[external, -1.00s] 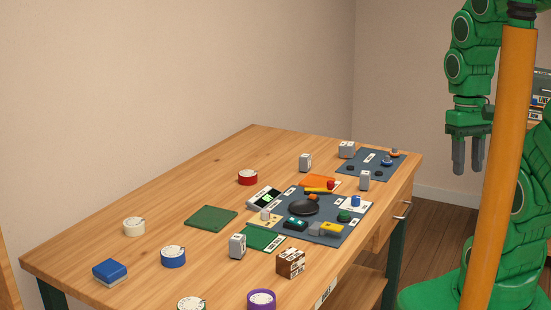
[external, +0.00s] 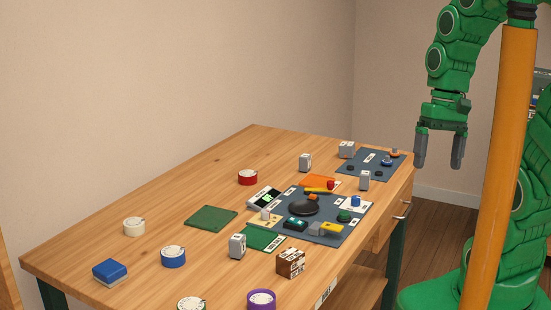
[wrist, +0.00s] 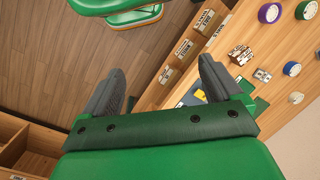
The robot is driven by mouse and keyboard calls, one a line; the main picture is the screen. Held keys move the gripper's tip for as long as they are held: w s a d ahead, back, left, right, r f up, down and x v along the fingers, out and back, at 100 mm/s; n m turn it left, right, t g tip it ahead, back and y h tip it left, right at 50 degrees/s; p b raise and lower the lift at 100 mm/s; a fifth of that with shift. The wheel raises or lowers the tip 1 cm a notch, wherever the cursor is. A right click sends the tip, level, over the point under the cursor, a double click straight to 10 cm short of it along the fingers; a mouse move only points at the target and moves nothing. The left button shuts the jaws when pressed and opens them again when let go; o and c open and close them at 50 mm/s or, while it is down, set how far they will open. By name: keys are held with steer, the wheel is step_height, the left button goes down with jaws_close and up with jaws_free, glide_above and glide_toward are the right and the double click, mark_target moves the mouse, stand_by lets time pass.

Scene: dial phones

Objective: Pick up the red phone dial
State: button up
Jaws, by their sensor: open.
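The red phone dial (external: 248,177) is a short red cylinder with a pale top. It stands upright on the wooden table (external: 160,205), toward the back, left of the dark mat. My gripper (external: 440,165) is open and empty, pointing down in the air beyond the table's right end, well apart from the dial. In the wrist view my gripper (wrist: 160,85) shows its two dark fingers spread, with the floor and table edge beyond. I cannot make out the red dial in the wrist view.
Other dials stand on the table: white (external: 134,227), blue (external: 173,256) and purple (external: 261,300). A dark mat (external: 330,235) holds several small items. A green square (external: 211,217) and a blue block (external: 110,271) lie nearby. The back left is clear.

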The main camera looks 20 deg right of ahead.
steer(key=w+a+r+m+y, duration=0.2)
steer(key=w+a+y, duration=0.2)
steer(key=w+a, duration=0.55)
steer(key=w+a+r+m+y, duration=0.15)
steer(key=w+a+y, duration=0.25)
steer(key=w+a, duration=0.55)
steer(key=m+t+y, duration=0.3)
steer(key=m+t, duration=0.6)
steer(key=m, duration=1)
glide_above(252, 174)
steer(key=s, duration=0.8)
step_height(252, 174, down, 19)
steer(key=w+d+f+m, duration=0.1)
steer(key=f, duration=0.2)
steer(key=w+d+f+m+h, duration=0.1)
steer(key=w+d+f, duration=0.1)
steer(key=w+d+f+m+t+h, duration=0.1)
steer(key=w+f, duration=0.1)
steer(key=f, duration=0.1)
steer(key=shift+d+f, duration=0.15)
steer(key=shift+f, duration=0.15)
steer(key=shift+x, duration=3.2)
steer(key=shift+w+a+f, duration=0.3)
steer(key=shift+a+f, duration=0.05)
steer(key=shift+a, duration=0.1)
